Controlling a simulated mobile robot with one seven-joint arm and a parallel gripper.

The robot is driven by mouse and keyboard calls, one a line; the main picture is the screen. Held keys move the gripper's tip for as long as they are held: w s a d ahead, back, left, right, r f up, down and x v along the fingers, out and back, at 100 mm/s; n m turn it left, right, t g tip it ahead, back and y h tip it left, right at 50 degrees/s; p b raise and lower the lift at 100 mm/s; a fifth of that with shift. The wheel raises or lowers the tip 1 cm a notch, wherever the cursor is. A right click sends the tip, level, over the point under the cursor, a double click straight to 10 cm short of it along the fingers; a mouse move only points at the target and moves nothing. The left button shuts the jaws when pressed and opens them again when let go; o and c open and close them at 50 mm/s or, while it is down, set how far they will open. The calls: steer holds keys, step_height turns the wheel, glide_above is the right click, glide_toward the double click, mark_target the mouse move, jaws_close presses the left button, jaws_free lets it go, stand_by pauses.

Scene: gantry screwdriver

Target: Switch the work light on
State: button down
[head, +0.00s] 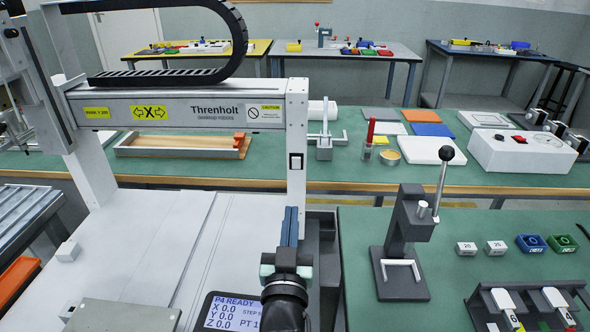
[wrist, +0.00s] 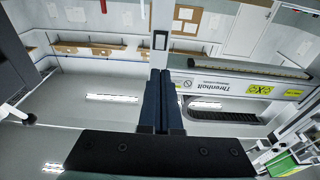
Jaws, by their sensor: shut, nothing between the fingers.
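In the upside-down wrist view, the shut fingertips (wrist: 160,72) appear just short of the post, in line with the switch (wrist: 160,41). I cannot tell whether they touch the post. No work light is clearly recognisable, nor whether it is lit.
The gantry beam (head: 190,108) with its black cable chain runs left from the post. A display (head: 232,312) reads "P4 READY" beside my wrist. A lever press (head: 405,245) stands to the right on a green bench. The white gantry bed (head: 160,245) is largely clear.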

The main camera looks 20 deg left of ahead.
mark_target(296, 160)
steer(key=b+x, duration=0.3)
steer(key=x, duration=1)
steer(key=shift+b, duration=0.3)
steer(key=shift+w, duration=0.2)
steer(key=shift+r, duration=0.1)
steer(key=shift+w+r+p, duration=0.15)
steer(key=shift+r+p, duration=0.2)
steer(key=shift+p, duration=0.6)
steer(key=shift+f, duration=0.3)
